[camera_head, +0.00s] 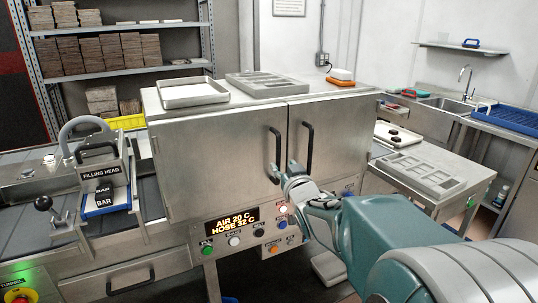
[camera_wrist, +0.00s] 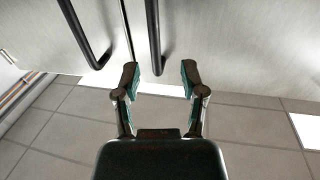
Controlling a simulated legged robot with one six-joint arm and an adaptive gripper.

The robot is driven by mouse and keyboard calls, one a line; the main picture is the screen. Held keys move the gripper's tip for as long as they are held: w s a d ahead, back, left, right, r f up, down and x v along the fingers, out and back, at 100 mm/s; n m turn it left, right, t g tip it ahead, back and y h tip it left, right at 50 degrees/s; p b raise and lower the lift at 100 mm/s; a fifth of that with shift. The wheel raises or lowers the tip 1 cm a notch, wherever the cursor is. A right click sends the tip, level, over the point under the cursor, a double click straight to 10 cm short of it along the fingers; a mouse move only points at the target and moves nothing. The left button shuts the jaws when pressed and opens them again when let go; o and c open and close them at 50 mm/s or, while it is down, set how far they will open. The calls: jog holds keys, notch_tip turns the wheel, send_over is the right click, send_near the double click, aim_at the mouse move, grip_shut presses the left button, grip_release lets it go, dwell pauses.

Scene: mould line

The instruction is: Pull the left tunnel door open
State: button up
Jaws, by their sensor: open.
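The left tunnel door (camera_head: 215,160) is a flat steel panel on the cabinet front and looks shut. Its dark bar handle (camera_head: 275,150) stands upright near the door's right edge. My gripper (camera_head: 284,174) is at the lower part of this handle in the head view. In the wrist view my gripper (camera_wrist: 159,73) is open, and a dark handle (camera_wrist: 154,35) appears between its two fingertips. I cannot tell whether the fingers touch it. The right door's handle (camera_head: 307,148) is close beside, across the seam, and also shows in the wrist view (camera_wrist: 82,32).
A tray (camera_head: 193,93) and a mould (camera_head: 266,84) lie on the cabinet top. The filling head (camera_head: 101,172) stands to the left of the left door. A display (camera_head: 231,222) and several buttons are below the doors. A side table (camera_head: 430,175) stands at right.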

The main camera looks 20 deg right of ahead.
aim_at(279, 155)
jog(key=w, duration=0.2)
jog(key=w+d, duration=0.1)
jog(key=w, duration=0.1)
jog(key=w+d, duration=0.1)
jog(key=w, duration=0.2)
jog(key=shift+d, duration=0.15)
jog(key=shift+a, duration=0.45)
jog(key=c, duration=0.4)
grip_shut()
jog(key=shift+d, duration=0.25)
